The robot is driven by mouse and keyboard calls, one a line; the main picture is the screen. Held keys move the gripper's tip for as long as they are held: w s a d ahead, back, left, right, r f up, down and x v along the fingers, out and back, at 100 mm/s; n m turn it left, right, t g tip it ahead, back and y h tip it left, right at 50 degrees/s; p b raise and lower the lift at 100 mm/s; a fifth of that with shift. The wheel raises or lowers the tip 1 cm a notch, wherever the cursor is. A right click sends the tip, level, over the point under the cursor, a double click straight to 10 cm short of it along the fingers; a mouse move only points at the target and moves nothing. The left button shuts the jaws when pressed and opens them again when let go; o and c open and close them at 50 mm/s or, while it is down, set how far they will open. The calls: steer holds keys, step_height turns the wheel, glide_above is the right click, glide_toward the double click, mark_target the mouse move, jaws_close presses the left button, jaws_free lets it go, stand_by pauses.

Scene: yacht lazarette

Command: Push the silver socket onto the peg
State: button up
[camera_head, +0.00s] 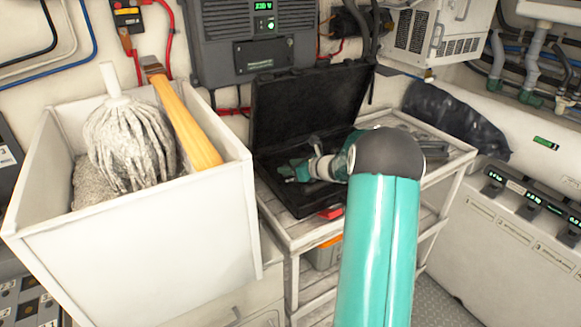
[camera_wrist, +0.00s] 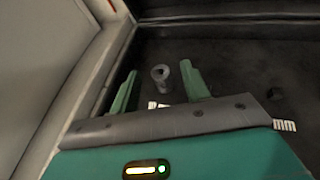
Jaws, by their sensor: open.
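My gripper (camera_wrist: 158,85) is open, its two green fingers apart, low over the dark floor of the open black case (camera_head: 290,110). In the wrist view a small grey round piece with a dark centre, which looks like the silver socket (camera_wrist: 160,72), stands between and slightly beyond the fingertips. No finger visibly touches it. A small bright piece lies just below it, partly hidden by my gripper's body. I cannot make out the peg for certain. In the head view my gripper (camera_head: 287,172) is inside the case, and the socket cannot be made out there.
The case stands on a pale metal cart (camera_head: 277,217). A white bin (camera_head: 140,245) with a mop head (camera_head: 130,140) and a wooden-handled tool (camera_head: 185,120) stands close on the left. The case's raised lid is behind my gripper. A grey cabinet (camera_head: 500,235) stands at right.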

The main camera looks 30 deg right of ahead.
steer(key=v, duration=1.3)
steer(key=shift+s+d+r, duration=0.1)
steer(key=shift+s+r, duration=0.05)
steer(key=shift+s, duration=0.1)
